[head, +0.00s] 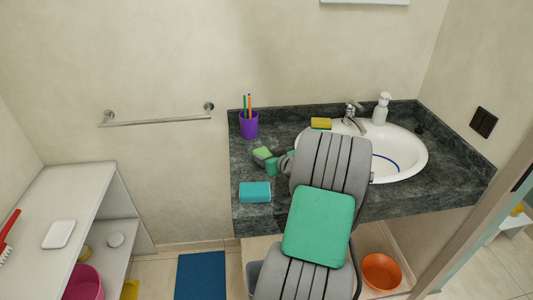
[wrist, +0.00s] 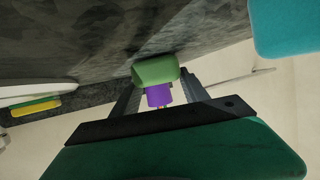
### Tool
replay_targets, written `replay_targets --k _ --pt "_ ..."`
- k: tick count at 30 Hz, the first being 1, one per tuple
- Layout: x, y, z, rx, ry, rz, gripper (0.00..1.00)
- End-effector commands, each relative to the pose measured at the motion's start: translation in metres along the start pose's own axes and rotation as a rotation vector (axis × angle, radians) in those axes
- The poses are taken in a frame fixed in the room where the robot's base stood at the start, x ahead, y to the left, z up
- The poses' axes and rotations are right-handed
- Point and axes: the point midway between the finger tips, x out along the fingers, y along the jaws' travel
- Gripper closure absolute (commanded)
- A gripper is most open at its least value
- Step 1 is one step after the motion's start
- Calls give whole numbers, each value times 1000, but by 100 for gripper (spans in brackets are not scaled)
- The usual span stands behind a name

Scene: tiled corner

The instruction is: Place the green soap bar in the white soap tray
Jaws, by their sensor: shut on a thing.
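The green soap bar (head: 262,153) is at my gripper's fingertips over the dark counter, left of the sink. It also shows in the wrist view (wrist: 155,71), between the two fingers. My gripper (head: 267,158) is shut on it; the arm partly hides the gripper in the head view. Whether the bar touches the counter is hard to tell. A flat white piece with rounded corners, which looks like the white soap tray (head: 59,234), lies on top of the pale shelf unit at the far left, well away from my gripper. It looks empty.
On the counter (head: 458,179) are a purple cup with brushes (head: 249,125), a teal block (head: 255,192), a yellow sponge (head: 321,124), a sink (head: 410,155) and a soap pump (head: 381,108). A towel rail (head: 155,122) spans the wall. A red brush (head: 8,232) lies on the shelf unit (head: 85,190).

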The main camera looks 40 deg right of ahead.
Motion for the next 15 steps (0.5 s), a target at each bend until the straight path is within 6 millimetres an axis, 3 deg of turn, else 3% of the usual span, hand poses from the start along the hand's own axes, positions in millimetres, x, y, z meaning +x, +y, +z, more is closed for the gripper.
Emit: replay_targets --k 2,3,10,15 --pt "1 0 3 -1 1 0 100" --pt "1 0 3 0 0 0 46" --pt "1 0 2 0 0 0 27" --pt "1 0 2 1 0 0 26"
